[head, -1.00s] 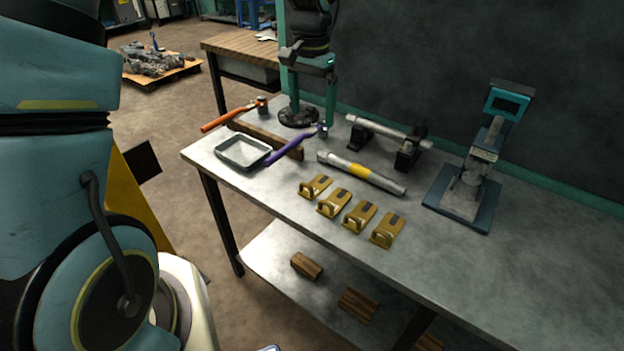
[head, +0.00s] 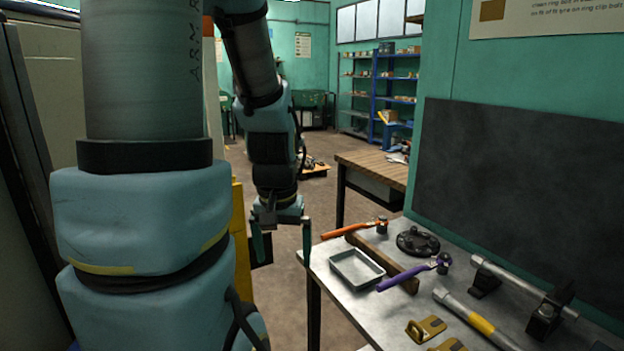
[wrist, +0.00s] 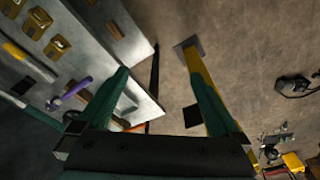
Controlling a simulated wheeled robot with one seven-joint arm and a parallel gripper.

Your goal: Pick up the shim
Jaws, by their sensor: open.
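I cannot tell for certain which thing is the shim. Brass-coloured plates with raised loops are the likely pieces; one (head: 426,328) shows at the lower edge of the head view, with another (head: 450,345) cut off beside it. In the wrist view several lie at the upper left, one of them (wrist: 58,46) on the bench (wrist: 100,50). My gripper (head: 282,246) points down, open and empty, left of the bench and apart from the plates.
The bench holds a grey tray (head: 357,269), an orange-handled tool (head: 348,230), a purple-handled tool (head: 407,275), a black round base (head: 418,242) and a silver tube with a yellow band (head: 480,322). A wooden-topped table (head: 375,168) stands behind.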

